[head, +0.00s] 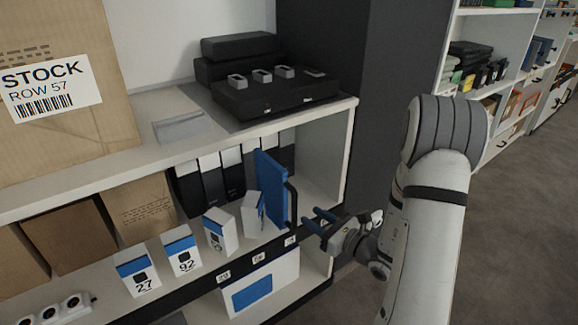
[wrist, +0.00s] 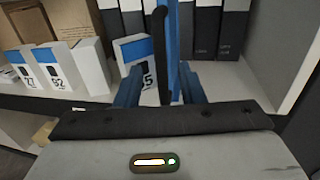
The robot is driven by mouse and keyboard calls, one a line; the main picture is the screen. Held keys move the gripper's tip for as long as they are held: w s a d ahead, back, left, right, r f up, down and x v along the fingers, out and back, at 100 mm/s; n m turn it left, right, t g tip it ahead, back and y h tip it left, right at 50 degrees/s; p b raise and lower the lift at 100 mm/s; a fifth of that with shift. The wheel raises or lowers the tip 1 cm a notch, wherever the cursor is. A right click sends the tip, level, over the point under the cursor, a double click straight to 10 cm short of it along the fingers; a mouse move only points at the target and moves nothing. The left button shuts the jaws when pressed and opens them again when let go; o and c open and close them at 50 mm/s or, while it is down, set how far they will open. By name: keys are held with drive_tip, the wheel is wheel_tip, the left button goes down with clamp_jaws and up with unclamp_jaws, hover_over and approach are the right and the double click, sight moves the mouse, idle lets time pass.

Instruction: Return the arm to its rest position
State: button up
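My gripper (head: 312,218) is at the front edge of the shelf in the head view, its two blue fingers apart with nothing gripped between them. In the wrist view my gripper (wrist: 161,70) also shows as open. A blue upright panel with a black handle-like bar (head: 271,188) stands on the shelf just ahead of the fingertips. In the wrist view this blue panel (wrist: 172,40) lines up with the gap between the fingers. The fingertips seem close to the bar but I cannot tell the exact gap. My arm reaches in from the right.
White-and-blue numbered boxes (head: 182,256) stand left of the panel, with black-and-white binders (head: 232,172) behind. Black devices (head: 275,97) and a large carton (head: 70,80) sit on the shelf above. A dark pillar (head: 385,90) is behind my arm. Open floor (head: 520,230) lies right.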

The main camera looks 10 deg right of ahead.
drive_tip(key=s+a+r+n+g+y+p, duration=0.1)
drive_tip(key=s+a+r+n+g+p, duration=0.6)
drive_tip(key=r, duration=0.3)
drive_tip(key=s+a+r+n+g+p, duration=0.65)
drive_tip(key=s+r+n+p, duration=0.2)
drive_tip(key=r, duration=0.25)
drive_tip(key=s+d+r+n+t+h+p, duration=0.1)
drive_tip(key=s+d+r+n+h+p, duration=0.2)
drive_tip(key=d+r+n+h+p, duration=0.2)
drive_tip(key=s+d+r+n+h+p, duration=0.3)
drive_tip(key=d+r+n+h+p, duration=0.3)
drive_tip(key=r, duration=0.6)
drive_tip(key=shift+s+r+n+t+h+p, duration=0.2)
drive_tip(key=shift+n+t+h+p, duration=0.2)
drive_tip(key=shift+n+p, duration=0.6)
drive_tip(key=shift+d, duration=0.1)
